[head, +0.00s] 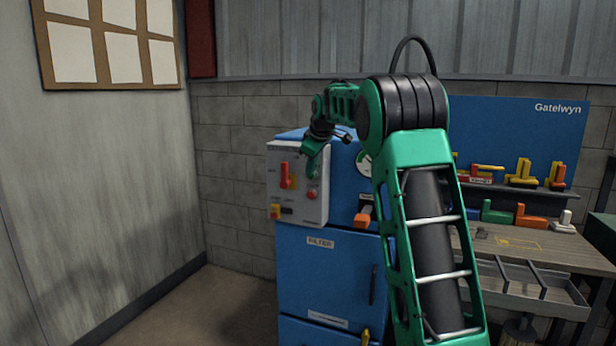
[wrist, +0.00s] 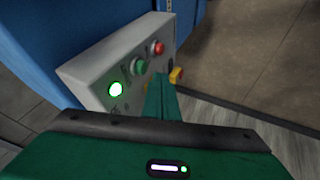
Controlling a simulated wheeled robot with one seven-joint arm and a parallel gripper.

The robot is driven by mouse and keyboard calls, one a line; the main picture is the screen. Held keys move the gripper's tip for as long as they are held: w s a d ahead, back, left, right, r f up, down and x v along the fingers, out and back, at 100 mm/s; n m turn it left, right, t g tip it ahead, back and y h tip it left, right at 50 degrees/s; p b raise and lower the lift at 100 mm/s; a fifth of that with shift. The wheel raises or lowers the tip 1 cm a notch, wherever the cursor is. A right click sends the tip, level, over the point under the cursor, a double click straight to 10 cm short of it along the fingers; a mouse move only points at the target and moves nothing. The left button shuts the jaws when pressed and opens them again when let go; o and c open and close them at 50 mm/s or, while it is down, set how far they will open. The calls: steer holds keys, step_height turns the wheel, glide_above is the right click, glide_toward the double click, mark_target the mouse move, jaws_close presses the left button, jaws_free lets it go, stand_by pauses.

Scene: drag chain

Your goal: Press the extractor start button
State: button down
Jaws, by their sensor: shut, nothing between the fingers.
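A pale grey control panel (head: 297,215) is fixed to the blue cabinet (head: 330,265). In the wrist view the panel (wrist: 95,68) carries a green button (wrist: 140,66), a red button (wrist: 157,47) and a round light glowing green-white (wrist: 115,89). No label is readable enough to name the extractor start button. My gripper (head: 312,172) is shut and empty in front of the panel's upper right part. Its fingertips show in the wrist view (wrist: 160,82), just beside the green button. I cannot tell whether they touch the panel.
A workbench (head: 540,246) with coloured parts stands at the right. The floor left of the cabinet is clear.

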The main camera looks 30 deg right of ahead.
steer(key=v, duration=0.7)
steer(key=shift+s+a, duration=0.25)
steer(key=shift+a, duration=0.05)
steer(key=shift+r, duration=0.15)
steer(key=s+a+f+m+g, duration=0.2)
steer(key=s+f, duration=0.6)
steer(key=s, duration=0.9)
steer(key=s+a+f+m+g+y, duration=0.1)
steer(key=s+a+f+m, duration=0.4)
steer(key=s, duration=1.2)
steer(key=s+a+f+m+g, duration=0.3)
steer(key=s+f+m, duration=0.2)
steer(key=s+f, duration=0.7)
steer(key=s, duration=0.5)
steer(key=shift+s+a+f+m+g+y, duration=0.15)
steer(key=shift+s+a+m+g+y, duration=0.15)
steer(key=shift+g+y, duration=0.1)
steer(key=shift+w+f, duration=0.25)
steer(key=shift+w, duration=0.45)
